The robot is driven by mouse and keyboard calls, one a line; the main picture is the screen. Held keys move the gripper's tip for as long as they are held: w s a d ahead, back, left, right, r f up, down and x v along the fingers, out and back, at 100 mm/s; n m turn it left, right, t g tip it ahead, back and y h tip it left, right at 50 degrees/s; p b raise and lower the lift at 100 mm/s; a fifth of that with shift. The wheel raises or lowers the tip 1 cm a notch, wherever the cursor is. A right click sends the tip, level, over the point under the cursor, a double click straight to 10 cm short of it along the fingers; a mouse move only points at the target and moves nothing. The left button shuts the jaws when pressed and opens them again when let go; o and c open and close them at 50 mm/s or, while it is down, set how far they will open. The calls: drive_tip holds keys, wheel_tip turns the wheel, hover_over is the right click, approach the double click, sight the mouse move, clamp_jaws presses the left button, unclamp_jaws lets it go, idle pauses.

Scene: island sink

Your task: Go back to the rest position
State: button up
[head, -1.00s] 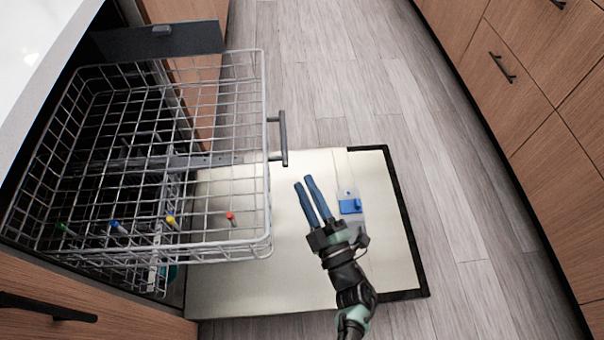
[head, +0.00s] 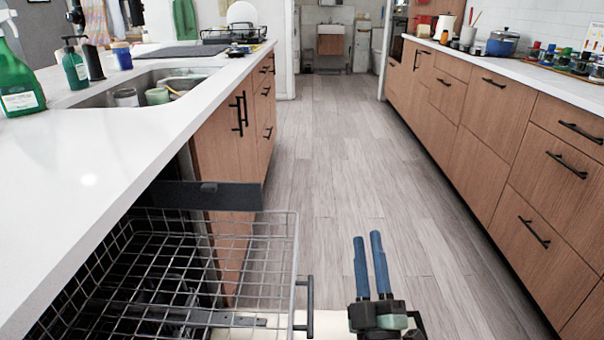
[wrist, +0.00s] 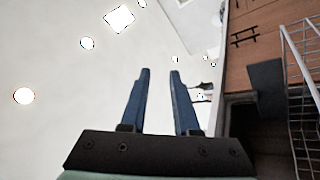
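My gripper (head: 367,238) is at the lower middle of the head view, with its two blue fingers pointing forward and up the aisle. It also shows in the wrist view (wrist: 160,72), where there is a clear gap between the fingertips and nothing in it. The gripper is open and empty. It is to the right of the pulled-out dishwasher rack (head: 296,250) and apart from it. The wrist camera faces a pale surface with bright spots, which looks like the ceiling.
The island counter (head: 130,150) with a sink (head: 150,85) is on the left. A green spray bottle (head: 18,75) stands there. Wooden drawers (head: 500,110) line the right side. The floor (head: 335,150) between them is clear. The rack also shows in the wrist view (wrist: 290,60).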

drive_tip(key=s+a+r+m+t+h, duration=0.1)
drive_tip(key=s+r+m+h, duration=0.2)
drive_tip(key=r, duration=1)
drive_tip(key=s+a+r+m+t+h, duration=0.1)
drive_tip(key=a+r+m+h, duration=0.15)
drive_tip(key=r+m, duration=0.7)
drive_tip(key=s+a+r+n+t+y+p, duration=0.1)
drive_tip(key=s+a+r+y, duration=0.25)
drive_tip(key=s+r, duration=0.45)
drive_tip(key=s+a+r+n+t+y+p, duration=0.15)
drive_tip(key=s+a+r, duration=0.3)
drive_tip(key=r, duration=0.65)
wheel_tip(320, 180, up, 32)
drive_tip(key=p, duration=3.2)
drive_tip(key=shift+s+d+m+g, duration=0.15)
drive_tip(key=shift+d+m+g, duration=0.15)
drive_tip(key=shift+g, duration=0.15)
drive_tip(key=shift+s+f, duration=0.1)
